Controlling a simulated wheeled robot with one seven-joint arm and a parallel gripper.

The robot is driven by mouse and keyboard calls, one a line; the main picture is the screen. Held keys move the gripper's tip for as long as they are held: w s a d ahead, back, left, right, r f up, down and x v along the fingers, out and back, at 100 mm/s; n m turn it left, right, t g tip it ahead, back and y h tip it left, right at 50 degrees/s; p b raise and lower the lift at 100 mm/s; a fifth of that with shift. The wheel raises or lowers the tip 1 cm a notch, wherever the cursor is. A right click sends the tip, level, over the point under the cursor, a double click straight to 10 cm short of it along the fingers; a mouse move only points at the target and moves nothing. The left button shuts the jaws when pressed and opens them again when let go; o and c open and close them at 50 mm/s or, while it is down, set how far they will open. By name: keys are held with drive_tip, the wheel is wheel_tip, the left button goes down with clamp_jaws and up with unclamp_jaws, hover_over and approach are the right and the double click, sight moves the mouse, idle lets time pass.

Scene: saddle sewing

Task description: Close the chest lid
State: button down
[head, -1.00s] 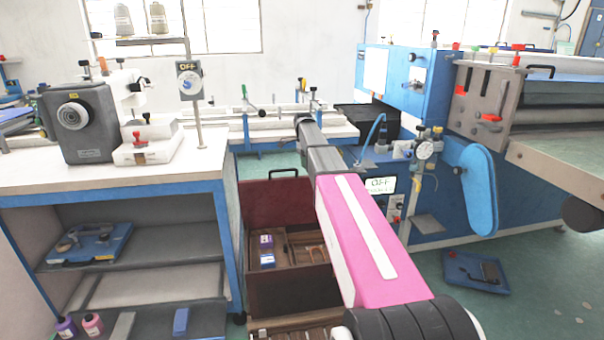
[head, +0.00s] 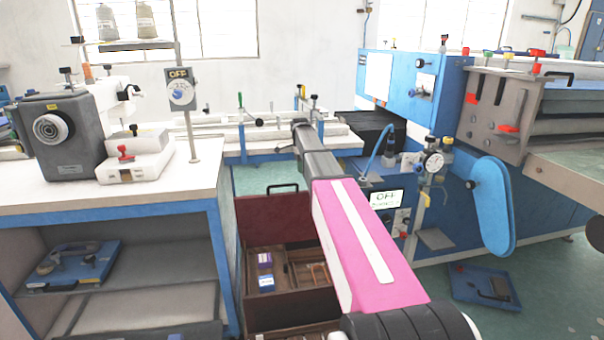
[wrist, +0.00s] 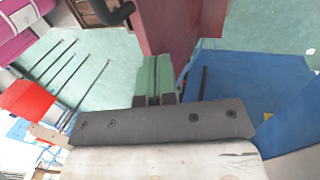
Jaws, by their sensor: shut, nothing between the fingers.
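The chest is dark red-brown and stands open on the floor in the head view. Its lid (head: 270,222) stands raised at the back, with a black handle (head: 283,188) on its top edge. The chest's box (head: 290,315) is in front of the lid, partly hidden by my pink arm. In the wrist view, the lid's red panel (wrist: 172,22) is at the top, with a dark handle (wrist: 112,14) left of it. My gripper (wrist: 153,68) shows green fingers, shut and empty, pointing at the panel. I cannot tell whether they touch it. The head view does not show the fingers clearly.
A workbench (head: 120,208) with a sewing machine stands close on the left of the chest. A blue machine (head: 490,205) is on the right. A blue tray (head: 482,287) lies on the floor. Some green floor is clear between the chest and the tray.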

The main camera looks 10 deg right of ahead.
drive_tip(key=x, duration=0.8)
drive_tip(key=shift+f, duration=0.15)
drive_tip(key=shift+s, duration=0.2)
